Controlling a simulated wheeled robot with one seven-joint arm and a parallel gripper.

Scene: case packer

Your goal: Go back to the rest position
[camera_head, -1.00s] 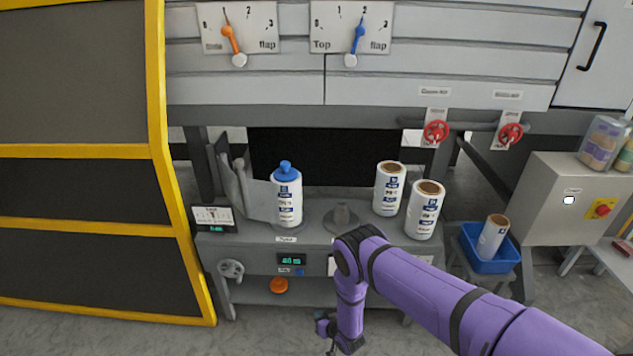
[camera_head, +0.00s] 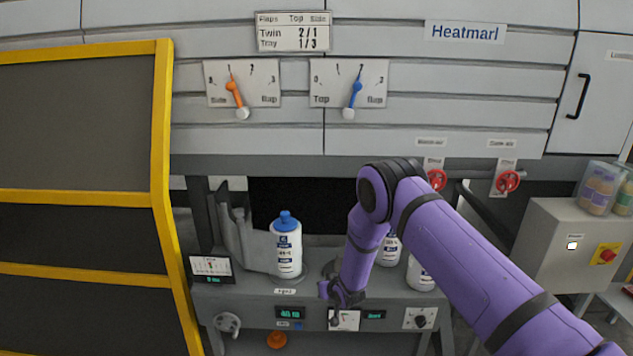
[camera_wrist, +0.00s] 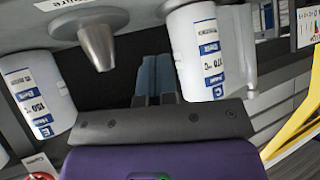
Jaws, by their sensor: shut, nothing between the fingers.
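My purple arm reaches in from the lower right of the head view. My gripper (camera_head: 335,318) hangs at the front edge of the machine's grey shelf (camera_head: 255,292), and its fingers are hard to make out there. In the wrist view my gripper (camera_wrist: 155,75) shows its two fingers together with nothing between them. A white bottle with a blue cap (camera_head: 287,247) stands upright on the shelf, left of the gripper and apart from it.
A slanted yellow-framed guard (camera_head: 163,120) stands at the left. Dials with an orange pointer (camera_head: 235,93) and a blue pointer (camera_head: 354,92) are on the panel above. Red valves (camera_head: 507,182) and a grey box with a red knob (camera_head: 606,255) are at the right.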

